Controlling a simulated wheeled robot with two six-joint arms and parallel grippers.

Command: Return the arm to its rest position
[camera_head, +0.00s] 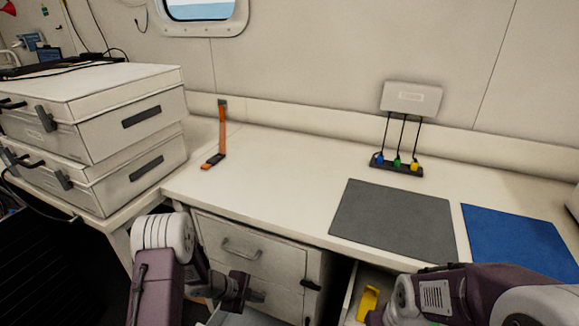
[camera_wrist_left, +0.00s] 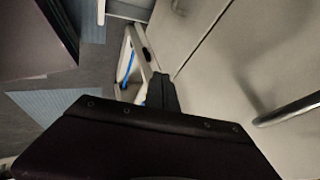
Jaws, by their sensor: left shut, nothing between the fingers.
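My left arm (camera_head: 155,270) comes in at the bottom, left of centre, in front of the bench. My left gripper (camera_head: 236,288) is low beside the cabinet drawers, shut and empty. In the left wrist view its dark fingers (camera_wrist_left: 162,92) are together, with pale cabinet fronts behind them. My right arm (camera_head: 450,295) is folded across the bottom right. Its gripper does not show.
The white bench (camera_head: 270,165) carries a grey mat (camera_head: 393,218), a blue mat (camera_head: 520,240), a plug strip (camera_head: 397,165) and an orange strap (camera_head: 221,138). Stacked cases (camera_head: 90,110) stand left. Below, an open drawer (camera_head: 350,292) holds a yellow object (camera_head: 368,300). A drawer handle (camera_wrist_left: 290,110) is near the left wrist.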

